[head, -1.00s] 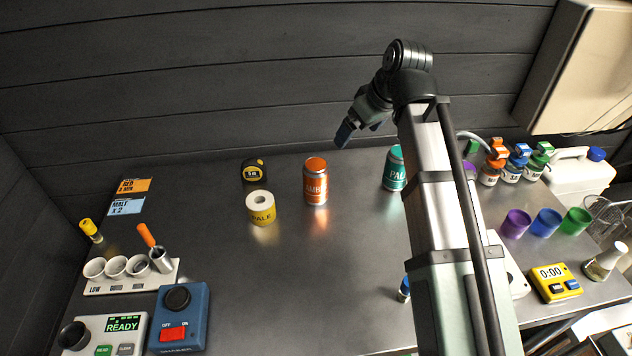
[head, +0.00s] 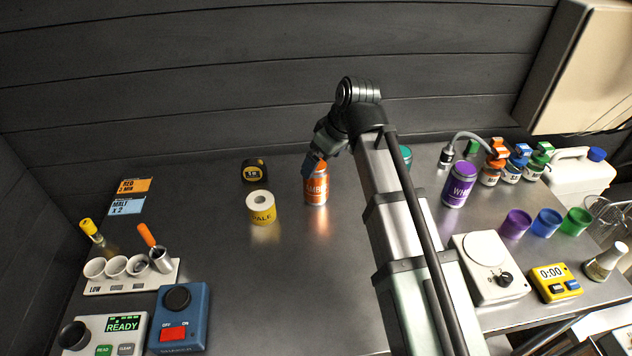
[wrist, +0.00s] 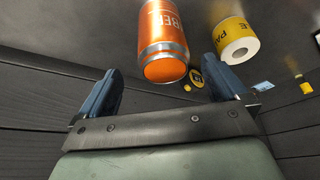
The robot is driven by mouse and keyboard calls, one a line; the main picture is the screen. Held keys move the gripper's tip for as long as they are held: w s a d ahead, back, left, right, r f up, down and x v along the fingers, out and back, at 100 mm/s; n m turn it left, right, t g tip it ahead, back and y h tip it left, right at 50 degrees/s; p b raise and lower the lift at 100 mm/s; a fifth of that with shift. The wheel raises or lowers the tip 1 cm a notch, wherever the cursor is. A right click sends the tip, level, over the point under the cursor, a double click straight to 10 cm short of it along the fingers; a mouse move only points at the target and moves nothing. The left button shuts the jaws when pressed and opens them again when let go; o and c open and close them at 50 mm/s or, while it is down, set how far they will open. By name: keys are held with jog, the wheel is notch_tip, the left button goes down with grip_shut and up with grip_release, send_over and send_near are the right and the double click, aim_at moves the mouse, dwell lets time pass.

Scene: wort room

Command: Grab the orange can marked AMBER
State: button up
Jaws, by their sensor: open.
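The orange can marked AMBER (head: 317,189) stands upright on the steel bench, right of the yellow roll. My gripper (head: 312,165) is at the can's upper part in the head view and covers some of its top. In the wrist view the can (wrist: 163,42) lies ahead, between the lines of the two open blue fingers and beyond their tips. My gripper (wrist: 166,88) is open with nothing between its fingers. The head view does not show clearly whether a finger touches the can.
A yellow roll marked PALE (head: 261,208) and a black-and-yellow tape measure (head: 255,171) stand left of the can. A teal can (head: 405,156) is mostly hidden behind my arm. A purple can (head: 459,186) stands further right. The bench front of the orange can is clear.

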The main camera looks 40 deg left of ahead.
aim_at(316, 173)
jog(key=shift+s+x, duration=0.15)
jog(key=shift+x, duration=1.3)
jog(key=shift+s+x, duration=0.15)
jog(key=shift+x, duration=1.3)
jog(key=shift+d, duration=0.2)
jog(key=c, duration=1.4)
jog(key=shift+o, duration=0.2)
